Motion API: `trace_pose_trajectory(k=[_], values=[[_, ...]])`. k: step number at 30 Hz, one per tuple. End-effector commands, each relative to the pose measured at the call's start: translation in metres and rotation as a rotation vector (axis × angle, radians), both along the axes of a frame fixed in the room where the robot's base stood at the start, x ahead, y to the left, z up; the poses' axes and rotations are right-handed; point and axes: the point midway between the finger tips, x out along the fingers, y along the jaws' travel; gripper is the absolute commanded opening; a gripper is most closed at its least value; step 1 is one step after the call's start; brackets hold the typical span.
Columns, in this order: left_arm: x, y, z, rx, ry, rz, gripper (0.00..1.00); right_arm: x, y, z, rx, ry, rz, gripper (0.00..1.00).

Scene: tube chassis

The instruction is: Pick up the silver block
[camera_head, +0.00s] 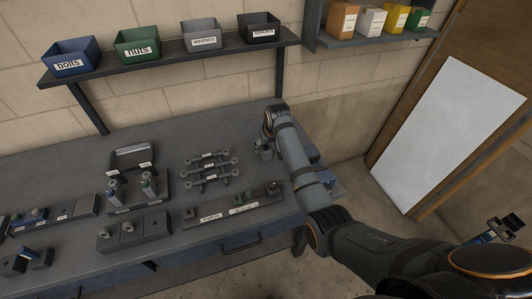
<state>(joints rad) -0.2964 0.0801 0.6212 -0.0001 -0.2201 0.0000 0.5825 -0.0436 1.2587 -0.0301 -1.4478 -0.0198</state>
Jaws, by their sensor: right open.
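I cannot single out the silver block for certain. A grey block-like fixture (134,233) with a small light knob on top lies at the front of the dark workbench (85,160). Smaller grey pieces (38,259) lie at the bench's front left. My right arm reaches in from the lower right and bends down over the bench's right end. My right gripper (264,154) is open, small and partly hidden by its own wrist, at the bench's back right. I cannot make out anything between its fingers.
A labelled bar (232,207), a rack of labelled rods (209,170) and a stand with two upright pieces (136,190) occupy the bench. Above, a shelf holds labelled bins (139,47); another shelf holds coloured boxes (395,18). A white board (445,130) leans right.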

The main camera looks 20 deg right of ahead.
Motion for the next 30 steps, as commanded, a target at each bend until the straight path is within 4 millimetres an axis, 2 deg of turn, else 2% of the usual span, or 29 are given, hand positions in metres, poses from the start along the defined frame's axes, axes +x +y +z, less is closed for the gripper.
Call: trace_pose_trajectory(k=[3, 7, 12, 17, 30], values=[[0.011, 0.0, 0.01, -0.001, -0.019, 0.0, 0.4, 0.008, 0.0, -0.015, 0.0, 0.005, 0.0, 0.62], [0.006, 0.0, 0.009, 0.0, -0.01, -0.001, 0.4, 0.015, 0.0, -0.034, 0.0, 0.003, 0.0, 0.62], [-0.004, 0.0, 0.008, 0.0, 0.006, 0.0, 0.4, 0.018, 0.0, -0.042, 0.0, 0.002, 0.0, 0.62], [-0.005, 0.0, 0.008, 0.0, 0.007, 0.001, 0.4, 0.018, 0.0, -0.042, 0.0, 0.001, 0.0, 0.62], [-0.005, 0.0, 0.008, -0.001, 0.006, 0.0, 0.4, 0.018, 0.001, -0.042, 0.0, 0.001, 0.0, 0.03]])
